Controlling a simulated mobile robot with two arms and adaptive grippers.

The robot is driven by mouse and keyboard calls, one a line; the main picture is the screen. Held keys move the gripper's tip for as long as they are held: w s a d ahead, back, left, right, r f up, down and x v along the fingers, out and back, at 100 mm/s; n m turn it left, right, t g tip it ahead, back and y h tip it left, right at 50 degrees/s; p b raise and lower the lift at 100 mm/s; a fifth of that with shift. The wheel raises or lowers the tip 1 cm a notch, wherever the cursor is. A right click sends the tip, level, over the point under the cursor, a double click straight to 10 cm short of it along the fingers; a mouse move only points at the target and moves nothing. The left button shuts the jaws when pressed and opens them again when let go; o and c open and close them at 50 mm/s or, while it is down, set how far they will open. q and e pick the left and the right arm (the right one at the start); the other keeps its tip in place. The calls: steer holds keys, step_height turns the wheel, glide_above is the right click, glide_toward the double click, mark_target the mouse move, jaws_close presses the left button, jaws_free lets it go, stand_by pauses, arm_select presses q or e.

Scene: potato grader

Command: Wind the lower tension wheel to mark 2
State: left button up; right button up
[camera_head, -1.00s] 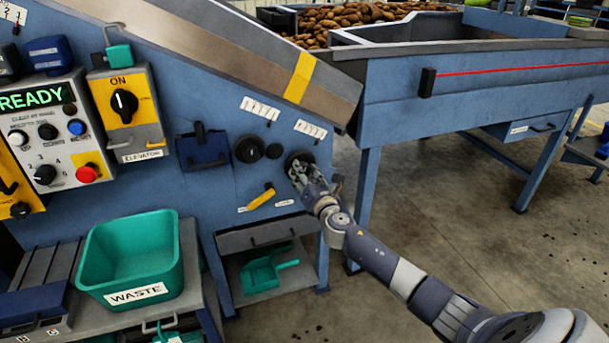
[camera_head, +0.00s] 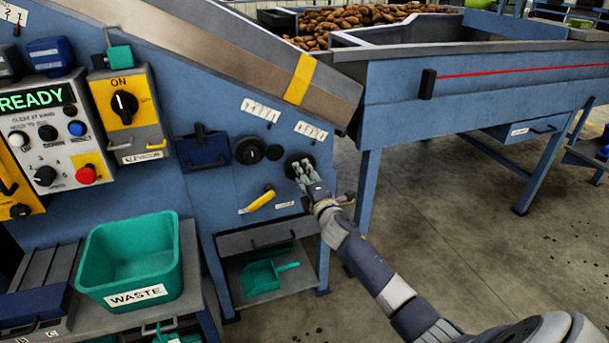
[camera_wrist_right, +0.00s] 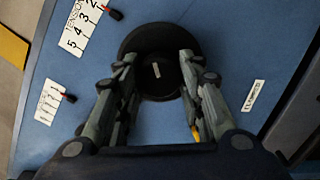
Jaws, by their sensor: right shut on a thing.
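The lower tension wheel is a round black wheel (camera_head: 295,161) on the sloping blue panel. My right gripper (camera_head: 302,170) is on it. In the right wrist view the black wheel (camera_wrist_right: 150,38) fills the space ahead of my right gripper (camera_wrist_right: 158,72). The two fingers are shut on the wheel's hub, which has a small pale mark. A white numbered scale (camera_wrist_right: 78,30) lies left of the wheel, with a red-tipped pointer (camera_wrist_right: 114,13) by its upper end, near the 2; its exact reading is unclear. My left gripper is not in view.
A teal waste bin (camera_head: 175,250) stands at lower left. The floor at right is open.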

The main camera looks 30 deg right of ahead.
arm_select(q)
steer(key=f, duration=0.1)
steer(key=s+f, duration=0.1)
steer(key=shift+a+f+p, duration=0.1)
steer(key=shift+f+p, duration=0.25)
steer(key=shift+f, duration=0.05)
arm_select(e)
steer(key=m, duration=0.4)
steer(key=o, duration=1.1)
steer(key=shift+c, duration=0.2)
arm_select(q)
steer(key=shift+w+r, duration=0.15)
